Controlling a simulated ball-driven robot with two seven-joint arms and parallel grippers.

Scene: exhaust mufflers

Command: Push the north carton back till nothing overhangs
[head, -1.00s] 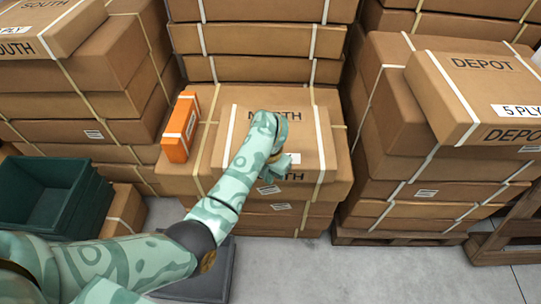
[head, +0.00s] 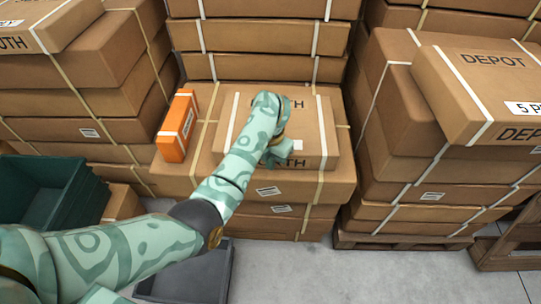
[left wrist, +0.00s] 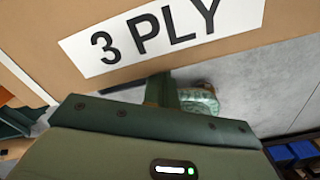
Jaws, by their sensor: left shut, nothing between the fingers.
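The north carton (head: 318,128) is a flat brown box with white straps. It lies on top of the middle stack (head: 330,190), and my arm hides part of its lettering. My left gripper (head: 278,156) is shut and empty at the carton's front face, on the near side. Whether it touches is hard to tell. In the left wrist view the carton's face with a "3 PLY" label (left wrist: 145,35) fills the top, close above the gripper. The carton's front edge appears about level with or slightly behind the stack's front edge. My right gripper is out of view.
An orange box (head: 177,126) stands on the middle stack, left of the carton. Taller carton stacks rise behind and at the left. The depot carton (head: 470,85) tops the right stack. A dark green bin (head: 45,200) is at the left. Grey floor (head: 400,275) is open in front.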

